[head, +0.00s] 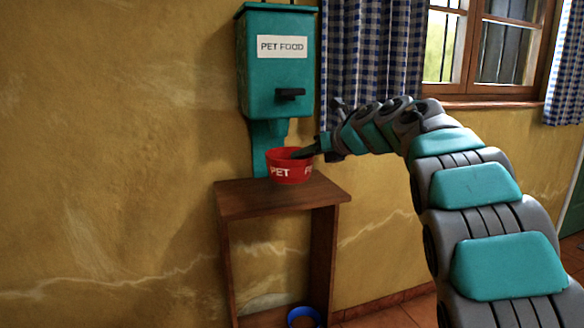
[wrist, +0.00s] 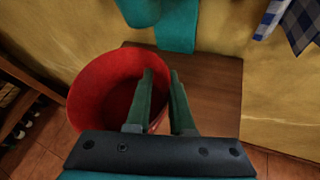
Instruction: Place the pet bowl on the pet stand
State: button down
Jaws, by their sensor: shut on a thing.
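The red pet bowl (head: 289,171), lettered PET, is at the wooden pet stand (head: 282,198), over its top under the food dispenser. I cannot tell whether its base touches the wood. In the wrist view, the bowl (wrist: 90,100) is left of centre, overlapping the left part of the stand top (wrist: 215,85). My gripper (wrist: 160,78) is shut on the bowl's right rim, one finger inside and one outside. It also shows in the head view (head: 308,151), reaching from the right. The bowl's inside looks empty.
A teal PET FOOD dispenser (head: 277,65) hangs on the yellow wall above the stand. A blue bowl (head: 304,317) is low inside the stand. Checked curtains (head: 372,55) hang right of the dispenser. A wooden shelf (wrist: 20,100) is at the wrist view's left.

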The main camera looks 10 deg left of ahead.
jog(key=shift+w+a+p, duration=1.35)
jog(key=shift+w+a, duration=0.8)
jog(key=shift+w, duration=1.4)
jog(key=shift+a+f+b, duration=0.1)
jog(key=shift+f+b, duration=0.75)
jog(key=shift+f, duration=2.2)
jog(key=shift+w+f, duration=0.25)
jog(key=shift+f, duration=0.15)
jog(key=shift+f, duration=0.15)
jog(key=c, duration=0.8)
grip_release()
jog(key=shift+r, duration=0.2)
jog(key=b+v, duration=0.1)
jog(key=v, duration=1.1)
jog(key=shift+s, duration=0.1)
